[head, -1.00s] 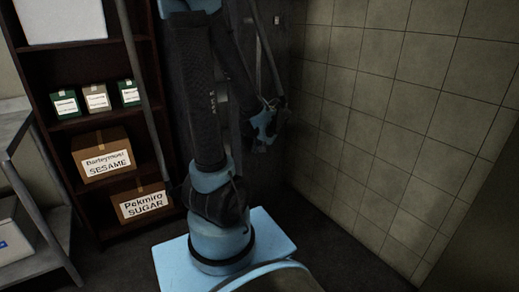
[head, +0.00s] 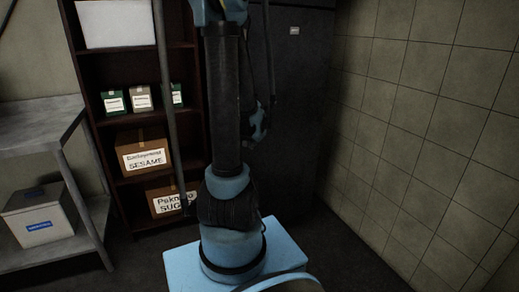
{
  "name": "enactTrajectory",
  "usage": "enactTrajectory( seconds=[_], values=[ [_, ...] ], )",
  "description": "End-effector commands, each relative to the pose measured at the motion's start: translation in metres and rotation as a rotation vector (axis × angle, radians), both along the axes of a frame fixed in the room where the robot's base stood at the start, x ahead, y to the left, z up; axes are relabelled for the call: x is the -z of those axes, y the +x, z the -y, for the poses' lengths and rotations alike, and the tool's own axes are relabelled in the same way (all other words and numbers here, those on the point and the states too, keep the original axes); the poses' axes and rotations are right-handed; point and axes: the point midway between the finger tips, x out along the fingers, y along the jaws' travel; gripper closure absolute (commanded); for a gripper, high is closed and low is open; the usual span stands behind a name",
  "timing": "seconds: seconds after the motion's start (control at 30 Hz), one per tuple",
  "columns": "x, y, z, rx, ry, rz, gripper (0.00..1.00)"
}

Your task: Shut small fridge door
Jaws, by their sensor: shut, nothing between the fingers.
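A dark, tall cabinet (head: 302,90), which looks like the fridge, stands in the back corner against the tiled wall. It has a small pale label (head: 294,30) near its upper part. Its front looks flat, but it is dark and partly hidden by my arm, so I cannot tell whether its door is fully shut. My gripper (head: 257,125) is small in the view, in front of the cabinet and just right of my arm's column. It is shut and empty. I cannot tell whether it touches the cabinet.
A dark wooden shelf (head: 91,58) with labelled boxes, including a sesame box (head: 143,158), stands left of the cabinet. A grey metal table (head: 38,122) with a white box (head: 38,217) below is at far left. The tiled wall (head: 420,120) bounds the right; floor (head: 345,255) there is clear.

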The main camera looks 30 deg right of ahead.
Motion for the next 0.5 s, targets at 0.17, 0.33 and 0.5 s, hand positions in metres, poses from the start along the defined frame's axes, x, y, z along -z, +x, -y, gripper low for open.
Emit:
enactTrajectory(
  seconds=[0.17, 0.33, 0.5],
  values=[
    [0.0, 0.034, -0.006, -0.002, -0.001, 0.0, 1.0],
    [0.0, 0.061, -0.008, -0.001, -0.001, 0.0, 1.0],
    [0.0, 0.08, -0.009, 0.002, 0.0, 0.0, 1.0]
  ],
)
